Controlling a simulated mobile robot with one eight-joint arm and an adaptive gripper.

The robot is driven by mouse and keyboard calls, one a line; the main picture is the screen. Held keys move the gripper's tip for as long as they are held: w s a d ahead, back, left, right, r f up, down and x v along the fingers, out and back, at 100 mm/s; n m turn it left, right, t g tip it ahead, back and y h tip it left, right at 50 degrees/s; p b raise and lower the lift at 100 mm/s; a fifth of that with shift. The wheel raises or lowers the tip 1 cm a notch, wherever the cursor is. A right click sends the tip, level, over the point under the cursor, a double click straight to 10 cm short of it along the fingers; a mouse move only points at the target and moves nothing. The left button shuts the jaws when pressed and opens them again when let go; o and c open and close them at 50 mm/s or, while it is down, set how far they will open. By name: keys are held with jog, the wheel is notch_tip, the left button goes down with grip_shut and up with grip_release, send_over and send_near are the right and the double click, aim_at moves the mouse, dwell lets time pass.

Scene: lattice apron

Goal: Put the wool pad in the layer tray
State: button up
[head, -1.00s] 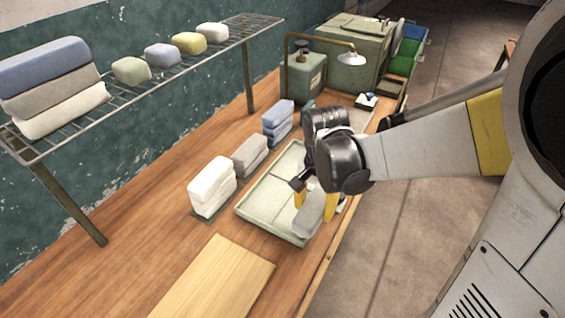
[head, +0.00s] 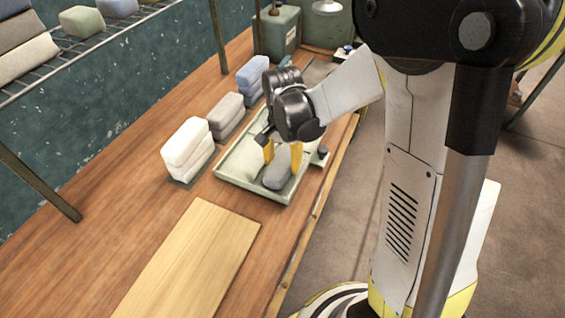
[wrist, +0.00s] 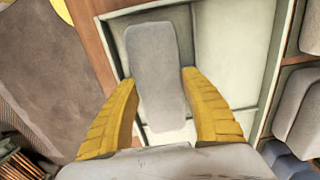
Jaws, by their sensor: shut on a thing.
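The grey pad (head: 277,173), which I take as the wool pad, is between the yellow fingers of my gripper (head: 283,161). The fingers are closed on its two long sides. In the wrist view the pad (wrist: 156,72) lies lengthwise between the fingers (wrist: 160,92). The pale green layer tray (head: 233,182) is on the wooden bench. The pad is over or in the front part of the tray; I cannot tell if it touches the floor. In the wrist view, low dividers show inside the tray (wrist: 232,52). My wrist hides the tray's back part.
White (head: 187,148), grey (head: 226,116) and blue (head: 253,76) pad stacks stand in a row left of the tray. A light wooden board (head: 195,262) lies in front. A wire shelf (head: 110,32) with more pads is at upper left. The bench edge runs close right of the tray.

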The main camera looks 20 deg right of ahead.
aim_at(282, 160)
jog(key=shift+f, duration=0.2)
jog(key=o, duration=0.9)
notch_tip(282, 160, up, 12)
jog(key=f+p, duration=0.1)
jog(key=p, duration=0.3)
jog(key=s+r+n+t, duration=0.7)
jog(key=s+r+n, duration=0.2)
jog(key=s, duration=0.4)
jog(key=shift+r+p, duration=0.3)
